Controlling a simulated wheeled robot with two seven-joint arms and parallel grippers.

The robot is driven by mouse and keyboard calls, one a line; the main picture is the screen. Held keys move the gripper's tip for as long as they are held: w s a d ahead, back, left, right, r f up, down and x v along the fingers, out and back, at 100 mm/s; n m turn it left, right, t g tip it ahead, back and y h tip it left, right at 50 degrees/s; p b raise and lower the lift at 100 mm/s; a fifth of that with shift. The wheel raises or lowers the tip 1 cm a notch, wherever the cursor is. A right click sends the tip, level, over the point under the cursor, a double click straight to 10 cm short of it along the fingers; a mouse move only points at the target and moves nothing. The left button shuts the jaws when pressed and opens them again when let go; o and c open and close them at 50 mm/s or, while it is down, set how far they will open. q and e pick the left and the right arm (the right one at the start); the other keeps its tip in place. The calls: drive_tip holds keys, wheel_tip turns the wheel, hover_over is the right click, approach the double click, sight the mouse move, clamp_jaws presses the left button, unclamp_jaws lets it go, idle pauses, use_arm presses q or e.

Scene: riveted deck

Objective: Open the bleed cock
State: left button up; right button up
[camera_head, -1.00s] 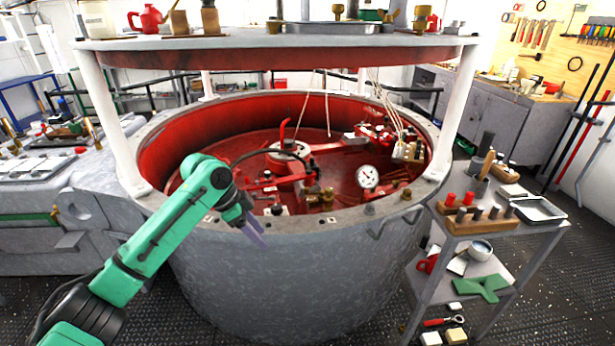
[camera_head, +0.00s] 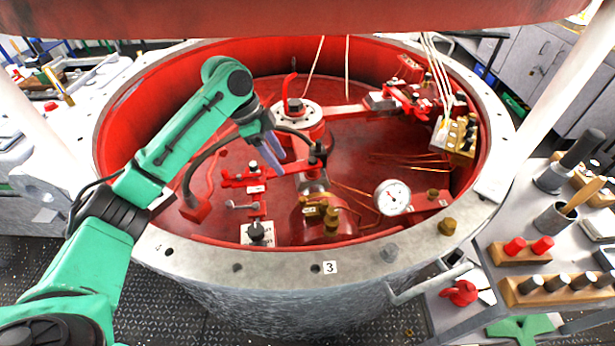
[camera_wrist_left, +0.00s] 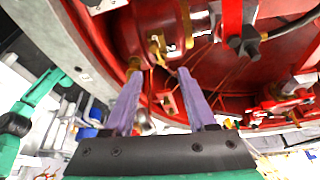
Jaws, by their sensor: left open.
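A small grey lever handle (camera_head: 243,206) sits on a red fitting inside the red-lined drum. Brass valve fittings (camera_head: 331,222) stand to its right on a round brass and red body. No label readable here tells me which one is the bleed cock. My left gripper (camera_head: 272,154) reaches over the drum from the left and is open, with nothing between its purple fingers. It is above and behind the lever and the brass fittings. In the left wrist view the open fingers (camera_wrist_left: 158,78) point toward brass fittings (camera_wrist_left: 157,46). My right gripper is not in view.
A white dial gauge (camera_head: 393,197) stands right of the brass fittings. A black curved hose (camera_head: 205,158) passes near my gripper. The grey drum rim (camera_head: 290,272) surrounds the work, with a red overhead shelf (camera_head: 300,18) and white posts. A side trolley stands at right.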

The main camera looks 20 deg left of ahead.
sight(302, 198)
use_arm(q)
drive_tip(key=x, duration=0.4)
drive_tip(key=p+x, duration=0.1)
drive_tip(key=x, duration=0.3)
drive_tip(key=s+x, duration=0.1)
drive_tip(key=x, duration=0.3)
drive_tip(key=shift+s+d+f, duration=0.1)
drive_tip(key=shift+d+f, duration=0.1)
drive_tip(key=shift+d, duration=0.1)
drive_tip(key=shift+d+f, duration=0.2)
drive_tip(key=shift+f, duration=0.25)
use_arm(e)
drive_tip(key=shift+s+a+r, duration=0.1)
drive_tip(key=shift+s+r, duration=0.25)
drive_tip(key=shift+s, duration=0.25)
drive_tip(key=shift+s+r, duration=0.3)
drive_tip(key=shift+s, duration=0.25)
use_arm(q)
drive_tip(key=c, duration=0.9)
clamp_jaws()
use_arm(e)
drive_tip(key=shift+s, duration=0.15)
